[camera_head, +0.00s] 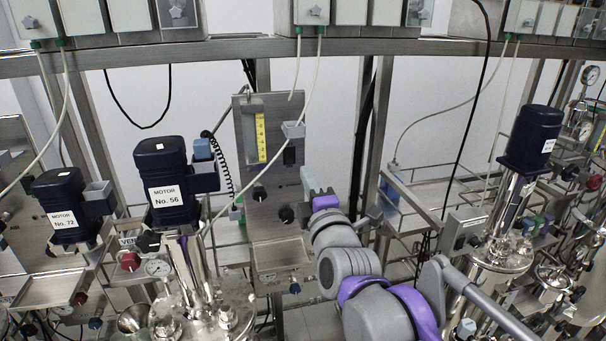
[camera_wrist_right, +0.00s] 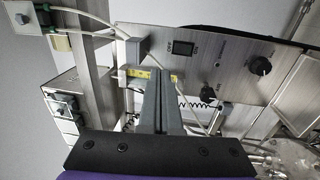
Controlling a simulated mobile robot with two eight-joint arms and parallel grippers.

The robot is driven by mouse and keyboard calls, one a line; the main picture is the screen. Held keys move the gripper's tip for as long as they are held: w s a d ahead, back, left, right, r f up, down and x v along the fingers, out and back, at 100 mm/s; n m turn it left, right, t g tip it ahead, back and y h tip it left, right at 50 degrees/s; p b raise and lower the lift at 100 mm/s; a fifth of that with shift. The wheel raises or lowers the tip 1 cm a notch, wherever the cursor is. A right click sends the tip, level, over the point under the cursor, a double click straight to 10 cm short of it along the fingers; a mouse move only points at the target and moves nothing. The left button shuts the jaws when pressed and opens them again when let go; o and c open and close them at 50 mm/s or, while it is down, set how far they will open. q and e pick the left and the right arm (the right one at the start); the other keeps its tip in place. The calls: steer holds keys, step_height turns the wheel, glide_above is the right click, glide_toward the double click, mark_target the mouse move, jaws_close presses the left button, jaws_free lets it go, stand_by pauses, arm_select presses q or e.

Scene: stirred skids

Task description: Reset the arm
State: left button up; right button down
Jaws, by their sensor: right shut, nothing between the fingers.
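My right arm (camera_head: 362,270), grey and purple, reaches up from the bottom right of the head view. Its gripper (camera_head: 307,177) is in front of the right part of an upright metal control panel (camera_head: 245,135). In the right wrist view the gripper's two grey fingers (camera_wrist_right: 161,97) are together, with nothing between them. The panel (camera_wrist_right: 225,50) lies beyond them, with a black ON/OFF switch (camera_wrist_right: 184,48) and two black knobs. I cannot tell how far the fingertips are from the panel. My left gripper is in neither view.
Motor No. 56 (camera_head: 168,190) and Motor No. 72 (camera_head: 63,212) stand on steel skids at the left. Another dark blue motor (camera_head: 534,135) stands at the right. A metal beam (camera_head: 230,49) crosses the top, with hanging cables. A small metal tray (camera_head: 280,254) sits below the panel.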

steer(key=shift+f, duration=0.1)
stand_by(0.3)
steer(key=s+d+f+m+g+h, duration=0.1)
steer(key=s+d+f+m+g, duration=0.3)
steer(key=s+f, duration=0.5)
steer(key=s+d+f+m+g+h, duration=0.1)
steer(key=s+d+f+m+g, duration=0.4)
steer(key=s+f+m, duration=0.4)
steer(key=s+d+f+m+g+h, duration=0.1)
steer(key=s+d+f+m+g, duration=0.3)
steer(key=f, duration=1.4)
steer(key=s+m, duration=0.3)
steer(key=s, duration=0.4)
steer(key=shift+d+f+g+h, duration=0.15)
steer(key=shift+d+g+h, duration=0.15)
steer(key=shift+d+h, duration=0.1)
